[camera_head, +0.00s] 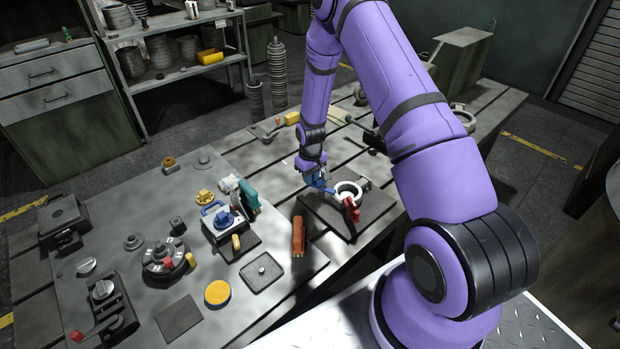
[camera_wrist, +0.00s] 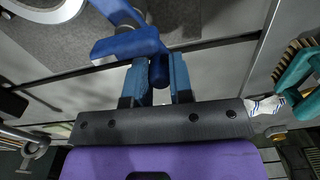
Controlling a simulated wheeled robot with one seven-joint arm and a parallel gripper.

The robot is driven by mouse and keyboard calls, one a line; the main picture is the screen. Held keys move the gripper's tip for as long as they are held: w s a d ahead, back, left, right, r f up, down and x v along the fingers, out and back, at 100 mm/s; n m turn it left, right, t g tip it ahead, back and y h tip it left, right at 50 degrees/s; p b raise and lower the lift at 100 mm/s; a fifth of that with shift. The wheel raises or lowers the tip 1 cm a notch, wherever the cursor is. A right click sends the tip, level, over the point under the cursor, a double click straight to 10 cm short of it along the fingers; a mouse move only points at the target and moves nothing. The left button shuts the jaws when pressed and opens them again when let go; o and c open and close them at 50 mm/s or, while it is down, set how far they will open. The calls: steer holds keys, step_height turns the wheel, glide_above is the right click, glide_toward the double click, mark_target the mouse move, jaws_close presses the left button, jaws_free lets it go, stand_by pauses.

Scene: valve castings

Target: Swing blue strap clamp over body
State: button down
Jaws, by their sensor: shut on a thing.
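The blue strap clamp (camera_head: 327,188) is beside the white ring-shaped body (camera_head: 348,188), on its left in the head view. In the wrist view the strap (camera_wrist: 128,44) is a flat blue bar with a rounded blue stub at its near end. My gripper (camera_wrist: 158,72) is shut on that stub, one finger on each side. In the head view my gripper (camera_head: 314,176) points down at the plate's left edge. The body's rim (camera_wrist: 42,10) shows at the upper left of the wrist view. How far the strap reaches over the body is unclear.
The body stands on a dark square plate (camera_head: 322,215). A red clamp (camera_head: 352,208) is at its front right. An orange-brown block (camera_head: 298,236) lies to the left. A teal-handled brush (camera_head: 249,196) and a blue-topped fixture (camera_head: 224,222) stand further left.

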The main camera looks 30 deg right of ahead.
steer(key=c, duration=1)
jaws_free()
step_height(320, 180, up, 11)
